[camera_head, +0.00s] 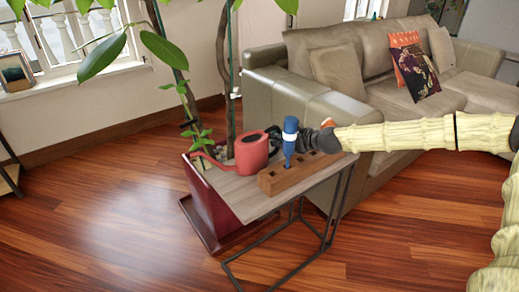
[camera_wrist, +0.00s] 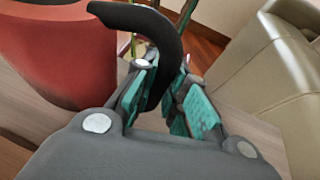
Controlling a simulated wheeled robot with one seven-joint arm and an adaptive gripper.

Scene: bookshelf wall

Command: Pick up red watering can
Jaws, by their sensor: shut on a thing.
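The red watering can (camera_head: 250,156) stands upright on a small wooden side table (camera_head: 238,193), its spout pointing left. In the wrist view its red body (camera_wrist: 55,55) fills the upper left, and its dark curved handle (camera_wrist: 158,28) arches down between my fingers. My gripper (camera_head: 277,136) reaches in from the right, at the handle side of the can. In the wrist view my gripper (camera_wrist: 168,100) is shut on the handle, with teal pads on either side of it. In the head view the fingertips are partly hidden behind a blue-handled tool.
The blue-handled tool (camera_head: 290,138) stands in a wooden block with holes (camera_head: 298,173), just in front of my gripper. A tall potted plant (camera_head: 192,112) rises behind the table, its leaves hanging above. A beige sofa (camera_head: 290,105) stands behind right. The front floor is clear.

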